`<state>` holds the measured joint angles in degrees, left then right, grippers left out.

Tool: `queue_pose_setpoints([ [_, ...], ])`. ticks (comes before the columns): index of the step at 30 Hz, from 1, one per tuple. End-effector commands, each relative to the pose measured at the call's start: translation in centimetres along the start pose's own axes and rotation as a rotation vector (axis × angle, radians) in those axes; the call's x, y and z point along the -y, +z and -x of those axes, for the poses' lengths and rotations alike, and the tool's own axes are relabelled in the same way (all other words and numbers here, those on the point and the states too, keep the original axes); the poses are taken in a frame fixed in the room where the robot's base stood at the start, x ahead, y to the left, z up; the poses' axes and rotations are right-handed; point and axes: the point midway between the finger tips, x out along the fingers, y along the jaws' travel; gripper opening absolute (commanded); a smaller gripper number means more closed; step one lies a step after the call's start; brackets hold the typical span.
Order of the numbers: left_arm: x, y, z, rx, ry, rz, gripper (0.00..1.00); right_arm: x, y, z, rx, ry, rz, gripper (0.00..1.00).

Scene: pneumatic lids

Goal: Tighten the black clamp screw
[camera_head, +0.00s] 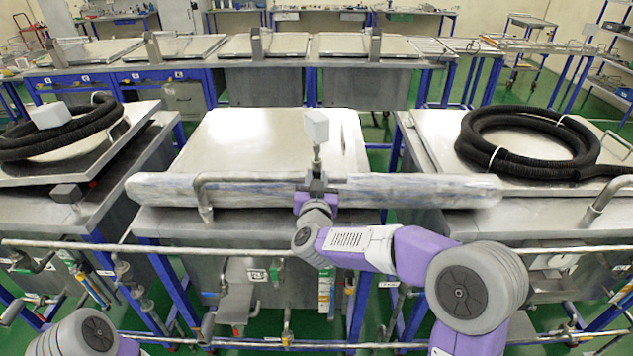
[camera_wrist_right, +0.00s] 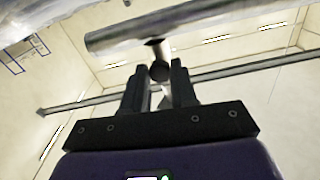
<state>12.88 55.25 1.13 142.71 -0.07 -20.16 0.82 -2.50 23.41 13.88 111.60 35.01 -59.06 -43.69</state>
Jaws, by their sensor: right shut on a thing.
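My right gripper (camera_head: 317,180) is at the middle of the long wrapped roll, in front of the central lid. In the right wrist view, the two dark fingers of my right gripper (camera_wrist_right: 159,80) stand close around the black clamp screw (camera_wrist_right: 158,71), whose dark round part shows between the tips. A metal bar (camera_wrist_right: 200,27) crosses just above it. In the head view the gripper hides the screw. A white block (camera_head: 316,126) on a short metal stem rises just behind the gripper. My left gripper is outside the view.
The wrapped roll (camera_head: 420,190) lies across the front of the central steel lid (camera_head: 265,140). Black hoses lie coiled on the left table (camera_head: 75,170) and right table (camera_head: 450,160). A horizontal pipe (camera_head: 200,249) runs in front, above valves and blue frames.

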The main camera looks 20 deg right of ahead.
Motion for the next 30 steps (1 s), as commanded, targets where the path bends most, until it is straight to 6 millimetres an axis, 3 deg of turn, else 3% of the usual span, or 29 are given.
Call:
queue_pose_setpoints([
  [30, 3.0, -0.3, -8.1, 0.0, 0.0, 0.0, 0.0, 0.1, 0.3, 0.0, 0.0, 0.0, -0.92, 0.0],
])
